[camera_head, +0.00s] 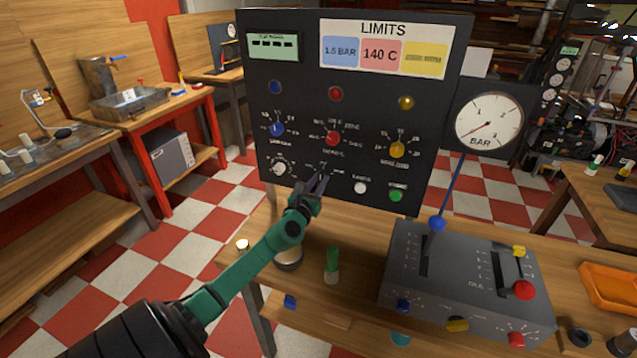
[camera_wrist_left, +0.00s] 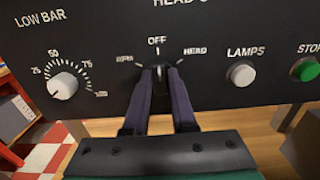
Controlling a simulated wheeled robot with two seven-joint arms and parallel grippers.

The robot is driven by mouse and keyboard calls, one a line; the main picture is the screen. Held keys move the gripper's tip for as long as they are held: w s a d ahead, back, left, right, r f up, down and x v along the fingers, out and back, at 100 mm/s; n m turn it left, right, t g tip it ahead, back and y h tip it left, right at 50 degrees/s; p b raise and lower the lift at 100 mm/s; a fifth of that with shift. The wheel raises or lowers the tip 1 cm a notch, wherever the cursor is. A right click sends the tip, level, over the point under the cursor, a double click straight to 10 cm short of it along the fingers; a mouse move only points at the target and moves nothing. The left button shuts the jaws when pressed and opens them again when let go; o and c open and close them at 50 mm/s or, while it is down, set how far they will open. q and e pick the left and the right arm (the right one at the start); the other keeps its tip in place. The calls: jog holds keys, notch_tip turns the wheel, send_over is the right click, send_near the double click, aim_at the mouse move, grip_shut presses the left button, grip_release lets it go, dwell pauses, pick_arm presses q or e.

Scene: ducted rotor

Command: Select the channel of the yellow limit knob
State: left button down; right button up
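The yellow limit knob (camera_head: 397,149) is on the right of the upright black panel (camera_head: 300,65), below a yellow lamp (camera_head: 406,103). A small dark selector (camera_wrist_left: 158,73) sits low on the panel, with marks RPM, OFF and HEAD around it in the left wrist view. My left gripper (camera_head: 317,181) is at this selector, well below and left of the yellow knob. Its two fingers (camera_wrist_left: 159,76) flank the selector with a gap between them; whether they touch it I cannot tell. My right gripper is not in view.
Blue (camera_head: 277,129) and red (camera_head: 332,138) knobs share the panel, with a white dial (camera_head: 279,169), white button (camera_head: 360,188) and green button (camera_head: 397,195) lower down. A grey lever box (camera_head: 465,270) and a green-capped bottle (camera_head: 332,265) stand on the bench in front.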

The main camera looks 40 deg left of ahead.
pick_arm(q)
jog(key=shift+f+n, duration=0.1)
jog(key=shift+n, duration=0.3)
jog(key=shift+f+n+b, duration=0.1)
jog(key=shift+n+b, duration=0.65)
jog(key=shift+n, duration=0.15)
jog(key=n+b, duration=0.1)
jog(key=n, duration=0.1)
jog(key=shift+n, duration=0.3)
jog(key=n+b, duration=0.1)
jog(key=n, duration=0.2)
jog(key=shift+a+n, duration=0.1)
jog(key=shift+n, duration=0.2)
jog(key=shift+s+n, duration=0.1)
jog(key=shift+n, duration=1.4)
jog(key=c, duration=0.7)
grip_release()
